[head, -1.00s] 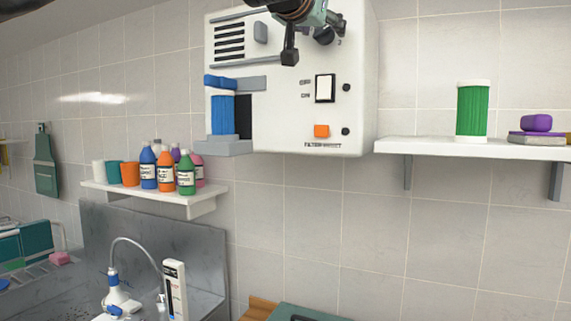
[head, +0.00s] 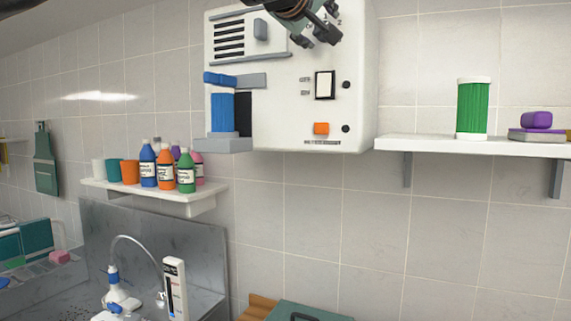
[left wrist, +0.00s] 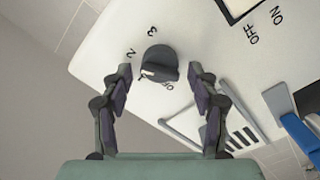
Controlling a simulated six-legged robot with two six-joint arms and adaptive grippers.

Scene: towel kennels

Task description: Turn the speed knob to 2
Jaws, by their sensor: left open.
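The speed knob (left wrist: 160,63) is dark and round on the white wall unit (left wrist: 110,45), with the digits 2 and 3 and the word OFF around it. A pale mark on the knob points to the lower left in the left wrist view, between 2 and OFF. My left gripper (left wrist: 160,71) is open, with one fingertip on each side of the knob; gaps show between them and I see no contact. In the head view my left gripper (head: 318,39) is at the top of the unit (head: 283,110) and hides the knob. My right gripper is not in view.
The unit also carries a white rocker switch (head: 325,85), an orange button (head: 321,128) and a vent (head: 230,40). A blue roll (head: 222,113) stands at its left. A shelf (head: 460,144) with a green roll (head: 473,108) is at right; a bottle shelf (head: 190,203) is at left.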

